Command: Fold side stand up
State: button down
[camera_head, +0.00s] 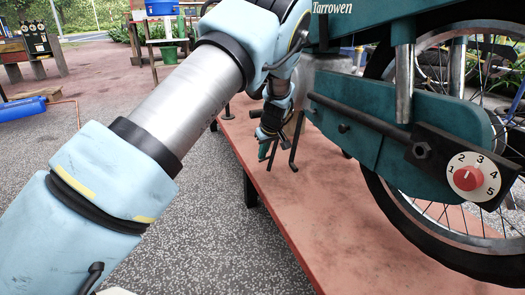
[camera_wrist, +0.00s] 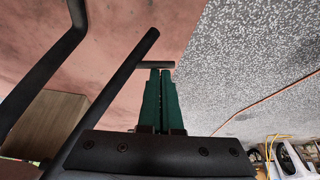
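A teal machine with spoked wheels (camera_head: 395,150) stands on a red platform. A thin black bent bar that looks like the side stand (camera_head: 297,140) hangs below its body, its lower end near the platform. My gripper (camera_head: 264,156) is just left of this bar, pointing down. In the wrist view my gripper's green fingers (camera_wrist: 160,72) lie side by side with only a thin gap. A short dark rod (camera_wrist: 155,65) crosses at their tips; it does not appear held between them. A long black bar (camera_wrist: 118,82) slants past just left of the fingers. I cannot tell which bar is the stand's leg there.
The red platform (camera_head: 345,250) has its edge beside my arm, with speckled floor below. A long dark lever (camera_head: 355,115) and a numbered dial with a red knob (camera_head: 467,178) are to the right of my gripper. Another bent black bar (camera_wrist: 50,75) is at the wrist view's left.

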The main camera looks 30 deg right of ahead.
jog(key=shift+s+r+p, duration=0.15)
jog(key=shift+s+p, duration=0.05)
jog(key=shift+p, duration=0.15)
jog(key=s+r+g+p, duration=0.1)
jog(key=p, duration=0.3)
jog(key=shift+s+a+r+g, duration=0.15)
jog(key=shift+s+r+g, duration=0.05)
jog(key=shift+g, duration=0.1)
jog(key=s+r+g+p, duration=0.4)
jog(key=r+p, duration=0.3)
jog(key=p, duration=0.6)
jog(key=shift+s+a+r+g+y, duration=0.2)
jog(key=shift+s+a+g+y, duration=0.15)
jog(key=shift+s, duration=0.45)
